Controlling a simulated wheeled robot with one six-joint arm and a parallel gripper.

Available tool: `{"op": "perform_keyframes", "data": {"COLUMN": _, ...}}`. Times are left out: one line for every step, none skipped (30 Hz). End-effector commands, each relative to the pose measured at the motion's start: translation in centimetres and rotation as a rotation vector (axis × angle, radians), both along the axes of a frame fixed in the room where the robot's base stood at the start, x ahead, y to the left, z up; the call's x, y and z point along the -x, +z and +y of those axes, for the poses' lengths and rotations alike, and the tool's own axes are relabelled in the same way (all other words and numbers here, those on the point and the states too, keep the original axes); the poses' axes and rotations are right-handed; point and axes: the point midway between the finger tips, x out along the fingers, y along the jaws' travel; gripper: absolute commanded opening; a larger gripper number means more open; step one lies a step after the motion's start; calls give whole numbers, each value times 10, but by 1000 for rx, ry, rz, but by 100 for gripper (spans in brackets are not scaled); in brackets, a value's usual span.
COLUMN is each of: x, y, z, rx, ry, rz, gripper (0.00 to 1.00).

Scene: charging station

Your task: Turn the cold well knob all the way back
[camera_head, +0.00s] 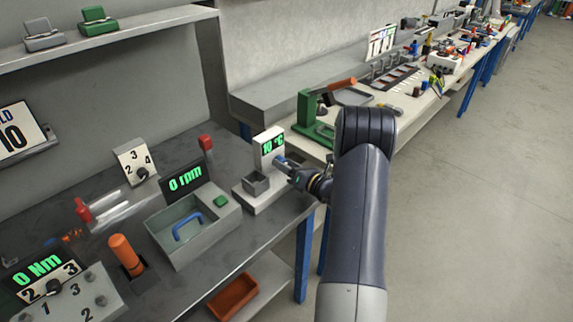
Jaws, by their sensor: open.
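The cold well (270,142) is a small white stand near the right end of the grey bench, with a green "10 °C" display. A grey square cup (256,183) sits on its base. My gripper (287,168) is at the right side of the stand, just below the display, and is open. A small blue part shows at the fingertips; I cannot tell whether it is the knob or part of my gripper. The knob's pointer and any contact with my fingers are hidden or too small to see.
A grey tray with a blue handle (187,229) and the "0 rpm" display (186,178) stand left of the cold well. A green press (312,120) stands behind on the neighbouring bench. A card reading "LD 10" (17,132) is at the left. The floor at right is clear.

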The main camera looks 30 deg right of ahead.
Motion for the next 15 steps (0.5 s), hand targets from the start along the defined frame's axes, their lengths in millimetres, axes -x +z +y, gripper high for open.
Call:
{"op": "perform_keyframes", "data": {"x": -1, "y": 0, "z": 0, "rx": 0, "ry": 0, "rz": 0, "gripper": 52}}
{"op": "perform_keyframes", "data": {"x": -1, "y": 0, "z": 0, "rx": 0, "ry": 0, "rz": 0, "gripper": 52}}
{"op": "perform_keyframes", "data": {"x": -1, "y": 0, "z": 0, "rx": 0, "ry": 0, "rz": 0, "gripper": 52}}
{"op": "perform_keyframes", "data": {"x": -1, "y": 0, "z": 0, "rx": 0, "ry": 0, "rz": 0, "gripper": 52}}
{"op": "perform_keyframes", "data": {"x": -1, "y": 0, "z": 0, "rx": 0, "ry": 0, "rz": 0, "gripper": 52}}
{"op": "perform_keyframes", "data": {"x": -1, "y": 0, "z": 0, "rx": 0, "ry": 0, "rz": 0, "gripper": 52}}
{"op": "perform_keyframes", "data": {"x": -1, "y": 0, "z": 0, "rx": 0, "ry": 0, "rz": 0, "gripper": 52}}
{"op": "perform_keyframes", "data": {"x": -1, "y": 0, "z": 0, "rx": 0, "ry": 0, "rz": 0, "gripper": 50}}
{"op": "perform_keyframes", "data": {"x": -1, "y": 0, "z": 0, "rx": 0, "ry": 0, "rz": 0, "gripper": 46}}
{"op": "perform_keyframes", "data": {"x": -1, "y": 0, "z": 0, "rx": 0, "ry": 0, "rz": 0, "gripper": 44}}
{"op": "perform_keyframes", "data": {"x": -1, "y": 0, "z": 0, "rx": 0, "ry": 0, "rz": 0, "gripper": 41}}
{"op": "perform_keyframes", "data": {"x": -1, "y": 0, "z": 0, "rx": 0, "ry": 0, "rz": 0, "gripper": 38}}
{"op": "perform_keyframes", "data": {"x": 0, "y": 0, "z": 0, "rx": 0, "ry": 0, "rz": 0, "gripper": 36}}
{"op": "perform_keyframes", "data": {"x": 0, "y": 0, "z": 0, "rx": 0, "ry": 0, "rz": 0, "gripper": 33}}
{"op": "perform_keyframes", "data": {"x": 0, "y": 0, "z": 0, "rx": 0, "ry": 0, "rz": 0, "gripper": 30}}
